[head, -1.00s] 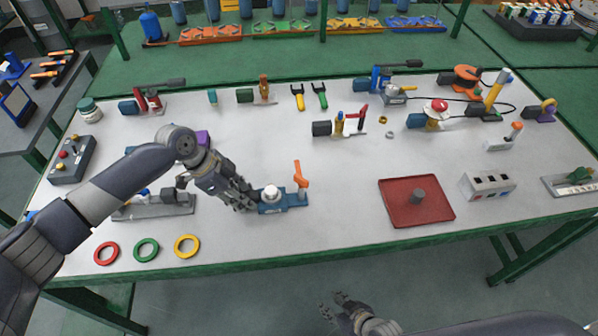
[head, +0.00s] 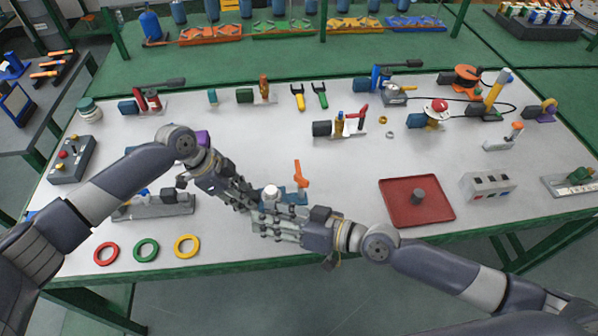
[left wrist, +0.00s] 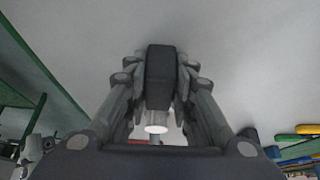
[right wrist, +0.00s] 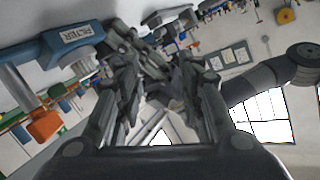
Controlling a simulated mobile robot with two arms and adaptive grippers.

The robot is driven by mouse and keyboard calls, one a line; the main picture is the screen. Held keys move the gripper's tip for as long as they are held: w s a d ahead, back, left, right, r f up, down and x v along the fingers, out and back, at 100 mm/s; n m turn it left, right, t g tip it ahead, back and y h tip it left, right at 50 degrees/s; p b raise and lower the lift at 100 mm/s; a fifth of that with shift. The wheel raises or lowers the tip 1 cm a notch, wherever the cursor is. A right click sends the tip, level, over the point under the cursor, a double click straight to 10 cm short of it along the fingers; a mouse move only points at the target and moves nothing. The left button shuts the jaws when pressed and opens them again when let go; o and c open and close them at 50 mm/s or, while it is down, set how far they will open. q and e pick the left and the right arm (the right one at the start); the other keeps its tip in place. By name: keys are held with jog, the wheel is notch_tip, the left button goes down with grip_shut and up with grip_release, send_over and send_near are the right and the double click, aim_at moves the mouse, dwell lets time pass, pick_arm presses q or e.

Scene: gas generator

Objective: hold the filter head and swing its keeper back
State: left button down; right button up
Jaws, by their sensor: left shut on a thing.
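The filter head (head: 294,195) has a blue body, a white round cap (head: 271,191) and an upright orange keeper (head: 301,174). In the right wrist view its blue block (right wrist: 75,38) bears the label FILTER, and the orange keeper end (right wrist: 45,124) shows lower left. My left gripper (head: 248,200) is at its left end. In the left wrist view its fingers are shut on a dark block (left wrist: 160,72), apparently part of the filter head. My right gripper (head: 256,219) is in front of the filter head, hiding its lower part. Its fingers (right wrist: 160,65) are apart, with nothing seen between them.
A red tray (head: 400,213) with a grey knob lies to the right. Red, green and yellow rings (head: 187,246) lie at the front left. A grey fixture (head: 155,206) stands left of the filter head.

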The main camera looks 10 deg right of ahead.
notch_tip(320, 180, up, 11)
jog(key=t+h, duration=0.1)
send_over(301, 178)
jog(key=w+a, duration=0.3)
jog(key=w+a+r+g+h, duration=0.1)
jog(key=w+a+g+h, duration=0.1)
jog(key=w+g+h, duration=0.1)
jog(key=s+d+f+g+h, duration=0.1)
jog(key=s+g+h, duration=0.1)
jog(key=h, duration=0.1)
jog(key=s+d+f+n+g+h, duration=0.1)
jog(key=s+d+g+h, duration=0.1)
jog(key=h, duration=0.1)
jog(key=s+d+f+n+g+h, duration=0.1)
jog(key=s+h, duration=0.1)
jog(key=h, duration=0.1)
jog(key=shift+d+f+g, duration=0.1)
jog(key=shift+d+g, duration=0.3)
jog(key=shift+d+f, duration=0.15)
jog(key=shift+f, duration=4.3)
